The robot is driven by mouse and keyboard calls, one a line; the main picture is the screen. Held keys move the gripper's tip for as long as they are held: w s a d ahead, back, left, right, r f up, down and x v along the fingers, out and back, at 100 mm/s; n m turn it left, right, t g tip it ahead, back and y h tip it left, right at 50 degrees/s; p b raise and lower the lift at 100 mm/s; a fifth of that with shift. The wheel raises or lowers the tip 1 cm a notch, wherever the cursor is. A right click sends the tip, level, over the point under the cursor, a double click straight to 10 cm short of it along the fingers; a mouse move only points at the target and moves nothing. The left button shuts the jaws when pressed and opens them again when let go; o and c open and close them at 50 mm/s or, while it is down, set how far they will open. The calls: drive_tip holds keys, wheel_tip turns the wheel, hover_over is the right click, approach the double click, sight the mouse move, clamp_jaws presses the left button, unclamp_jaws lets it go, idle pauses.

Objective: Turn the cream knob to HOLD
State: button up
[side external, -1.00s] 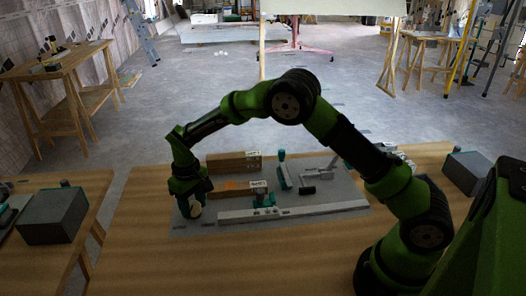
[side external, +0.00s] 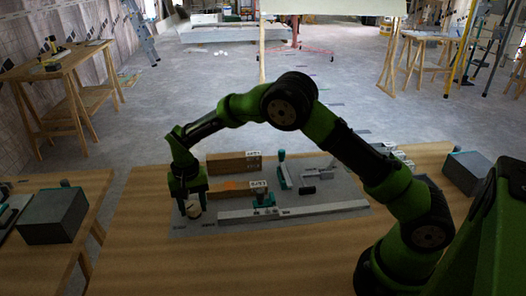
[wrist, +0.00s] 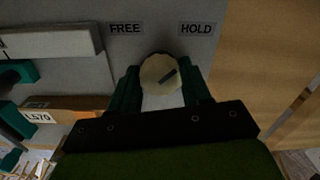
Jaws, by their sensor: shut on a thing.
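The cream knob (wrist: 152,88) sits on the grey panel (wrist: 190,48), between the two green fingers of my gripper (wrist: 160,84). My gripper is shut on it. A dark mark on the knob slants to the upper right, roughly toward the HOLD label (wrist: 197,28). The FREE label (wrist: 125,28) is up and left of the knob. In the side view the knob (side external: 194,211) shows pale under my gripper (side external: 191,206), at the panel's left end. The fingers hide parts of its sides.
Wooden blocks (side external: 226,163) stand behind and right of my gripper, near a teal clamp (side external: 264,197). A long light bar (side external: 295,209) lies along the panel's front. Bare wooden table (side external: 145,255) is clear in front and to the left.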

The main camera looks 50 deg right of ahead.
sight(193, 206)
drive_tip(key=shift+r, duration=0.1)
idle(0.3)
drive_tip(key=o, duration=1.1)
drive_tip(key=shift+c, duration=0.2)
wheel_tip(193, 206, up, 17)
